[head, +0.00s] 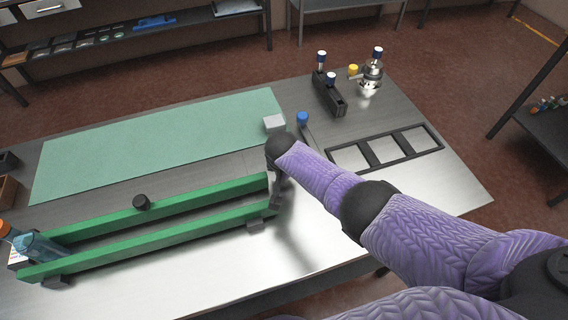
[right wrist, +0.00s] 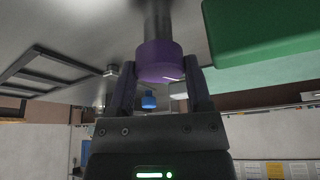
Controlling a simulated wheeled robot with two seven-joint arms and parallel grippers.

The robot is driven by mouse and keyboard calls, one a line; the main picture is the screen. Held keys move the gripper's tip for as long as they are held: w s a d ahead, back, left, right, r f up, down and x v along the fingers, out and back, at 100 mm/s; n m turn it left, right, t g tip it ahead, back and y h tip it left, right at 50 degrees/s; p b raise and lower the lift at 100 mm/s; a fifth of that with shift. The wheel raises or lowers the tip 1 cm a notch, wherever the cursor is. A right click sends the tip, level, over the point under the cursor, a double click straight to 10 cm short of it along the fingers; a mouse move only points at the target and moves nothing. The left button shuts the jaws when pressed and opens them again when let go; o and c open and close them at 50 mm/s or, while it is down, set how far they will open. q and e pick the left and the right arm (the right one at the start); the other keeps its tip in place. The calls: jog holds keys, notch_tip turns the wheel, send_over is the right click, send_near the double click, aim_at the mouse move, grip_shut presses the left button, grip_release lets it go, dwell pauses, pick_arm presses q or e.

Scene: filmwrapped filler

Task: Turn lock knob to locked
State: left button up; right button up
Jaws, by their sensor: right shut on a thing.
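A round purple knob (right wrist: 160,58) with a short white mark on its face sits on a grey shaft in the right wrist view. My right gripper (right wrist: 162,82) is shut on this knob, one finger on each side. In the head view my purple-sleeved right arm reaches the right end of the green rails (head: 160,208), and my right gripper (head: 275,188) is mostly hidden there behind the wrist. The knob itself cannot be made out in the head view. My left gripper is not in view.
A green mat (head: 160,145) covers the back of the metal table. A grey block (head: 274,123) and a blue-topped item (head: 302,118) stand near my wrist. A black three-bay frame (head: 385,150) lies right.

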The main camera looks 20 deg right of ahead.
jog(key=m+h+b, duration=0.1)
jog(key=m, duration=0.3)
jog(key=shift+a+g, duration=0.1)
jog(key=shift+g, duration=0.3)
jog(key=shift+m+h, duration=0.3)
jog(key=shift+w, duration=0.1)
jog(key=o, duration=1.2)
jog(key=shift+o, duration=0.4)
